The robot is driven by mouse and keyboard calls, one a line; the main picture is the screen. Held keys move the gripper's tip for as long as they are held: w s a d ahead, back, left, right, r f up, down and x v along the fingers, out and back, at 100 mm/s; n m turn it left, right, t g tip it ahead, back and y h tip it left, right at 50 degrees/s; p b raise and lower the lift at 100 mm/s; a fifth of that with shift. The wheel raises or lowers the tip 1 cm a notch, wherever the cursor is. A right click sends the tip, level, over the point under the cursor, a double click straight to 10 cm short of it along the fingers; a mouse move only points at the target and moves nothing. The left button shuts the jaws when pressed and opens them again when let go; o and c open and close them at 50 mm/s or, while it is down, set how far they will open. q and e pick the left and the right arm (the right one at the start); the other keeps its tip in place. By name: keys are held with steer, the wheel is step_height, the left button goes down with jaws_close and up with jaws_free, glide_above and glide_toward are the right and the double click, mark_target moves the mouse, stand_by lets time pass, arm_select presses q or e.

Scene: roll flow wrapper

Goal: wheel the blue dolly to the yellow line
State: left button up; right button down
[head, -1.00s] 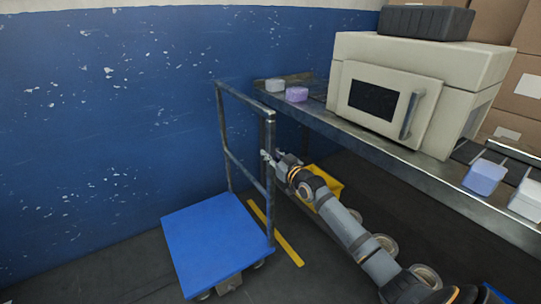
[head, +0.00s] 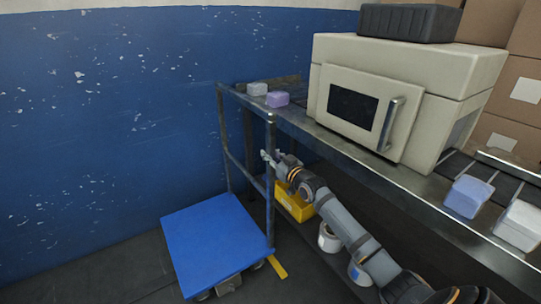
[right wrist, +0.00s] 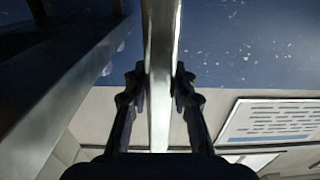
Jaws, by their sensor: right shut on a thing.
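The blue dolly (head: 215,240) stands on the dark floor, with its grey tube handle frame (head: 248,101) rising at its right and far side. The yellow line (head: 277,267) shows as a short piece at the dolly's right front corner; the rest is hidden behind the deck. My right gripper (head: 267,157) is at the handle frame's near upright post. In the right wrist view my right gripper (right wrist: 159,85) is shut on that post (right wrist: 160,125), one finger on each side. My left gripper is in neither view.
A metal conveyor table (head: 365,160) with a cream machine (head: 400,100) runs along the right. Under it are a yellow bin (head: 296,208) and white rolls (head: 329,238). A blue wall (head: 110,120) stands behind the dolly. Floor to the dolly's left is clear.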

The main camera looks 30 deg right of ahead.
mark_target(275, 131)
steer(key=c, duration=1.4)
jaws_free()
steer(key=shift+d, duration=0.15)
steer(key=shift+c, duration=0.2)
steer(key=o, duration=0.4)
steer(key=shift+d, duration=0.2)
steer(key=shift+c, duration=0.2)
steer(key=shift+a, duration=0.1)
step_height(275, 131, up, 10)
steer(key=shift+r, duration=0.1)
steer(key=shift+s+f, duration=0.1)
steer(key=shift+f, duration=0.1)
